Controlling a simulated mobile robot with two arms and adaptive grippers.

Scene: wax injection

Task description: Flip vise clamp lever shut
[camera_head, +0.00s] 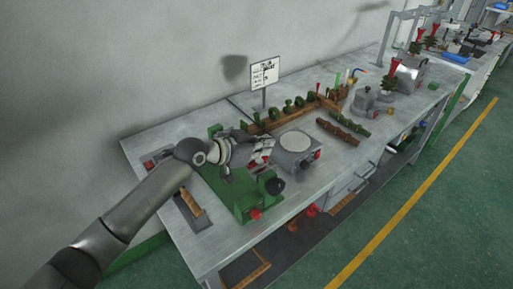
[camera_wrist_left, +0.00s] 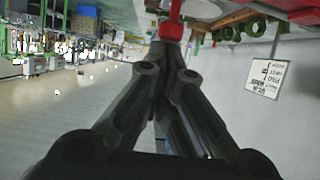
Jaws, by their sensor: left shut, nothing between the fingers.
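The green vise (camera_head: 240,192) sits on the grey workbench near its front left. It has a black ball knob (camera_head: 274,186) at its right end and a red part (camera_head: 255,214) on its front. My left gripper (camera_head: 264,150) is over the back part of the vise, and its fingers are hard to make out there. In the left wrist view my left gripper (camera_wrist_left: 168,52) is shut and empty, its fingers together. A red rounded handle (camera_wrist_left: 172,28), perhaps the clamp lever's, is right at the fingertips. I cannot tell whether they touch. My right gripper is out of view.
A grey machine with a round top (camera_head: 295,142) stands just right of the gripper. Behind are a wooden rack with green pieces (camera_head: 288,116) and a sign (camera_head: 265,75). A wooden-handled tool (camera_head: 191,203) lies left of the vise.

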